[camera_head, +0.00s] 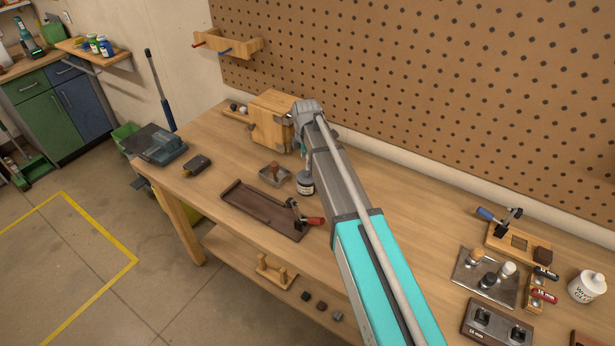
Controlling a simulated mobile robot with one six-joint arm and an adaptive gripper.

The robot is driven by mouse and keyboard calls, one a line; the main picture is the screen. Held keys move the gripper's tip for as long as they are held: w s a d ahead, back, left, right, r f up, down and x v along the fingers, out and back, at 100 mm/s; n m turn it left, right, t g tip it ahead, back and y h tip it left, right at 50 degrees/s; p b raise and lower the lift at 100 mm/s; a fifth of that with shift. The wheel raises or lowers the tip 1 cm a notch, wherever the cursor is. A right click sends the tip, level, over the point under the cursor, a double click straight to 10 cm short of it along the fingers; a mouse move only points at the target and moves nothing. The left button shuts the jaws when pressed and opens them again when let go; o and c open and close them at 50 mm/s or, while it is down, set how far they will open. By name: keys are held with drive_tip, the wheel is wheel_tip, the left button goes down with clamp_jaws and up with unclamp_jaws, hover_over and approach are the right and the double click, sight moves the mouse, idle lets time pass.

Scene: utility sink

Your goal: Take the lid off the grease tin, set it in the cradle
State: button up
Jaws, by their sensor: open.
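A small dark round tin with a pale label (305,187), which looks like the grease tin, stands on the workbench near the middle, partly beside my forearm. Its top looks covered, but the lid is too small to make out clearly. My gripper (303,154) is open and above the tin, apart from it as far as I can see; my arm hides much of it. A small wooden stand with two uprights (275,272) on the lower shelf may be the cradle; I cannot be sure.
A shallow square dish (268,181) and a long brown tray (250,209) with a red-handled clamp (311,221) lie close to the tin. A wooden box (265,128) stands behind. Blocks and fixtures (483,275) fill the right end. A pegboard wall (450,80) bounds the back.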

sight(307, 173)
drive_tip(key=shift+d+f+b, duration=0.1)
drive_tip(key=shift+f+b, duration=2.3)
drive_tip(key=shift+f, duration=0.15)
drive_tip(key=c, duration=1)
